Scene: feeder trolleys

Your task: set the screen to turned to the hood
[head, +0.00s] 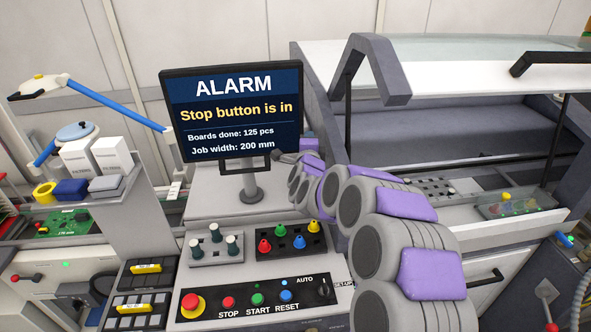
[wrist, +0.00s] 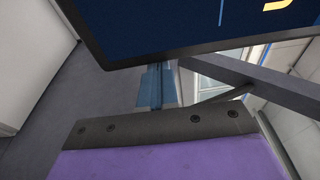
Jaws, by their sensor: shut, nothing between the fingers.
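The screen (head: 235,112) is a dark-framed monitor on a short grey post, left of centre in the head view. It faces me, turned slightly, and reads "ALARM, Stop button is in". Its lower edge fills the top of the wrist view (wrist: 210,25). The hood (head: 440,52), a pale cover with a glass top, is to the right of the screen. My gripper (head: 283,157) is at the screen's lower right corner, mostly hidden by my arm. In the wrist view its narrow fingers (wrist: 157,86) are together and empty, reaching to the screen's lower edge; whether they touch it is unclear.
A button panel (head: 258,298) with a red stop button lies below the screen. Pegs and coloured knobs stand on small blocks (head: 283,240) above it. A grey bracket arm (head: 375,65) rises just right of the screen. A shelf with boxes (head: 100,185) stands at left.

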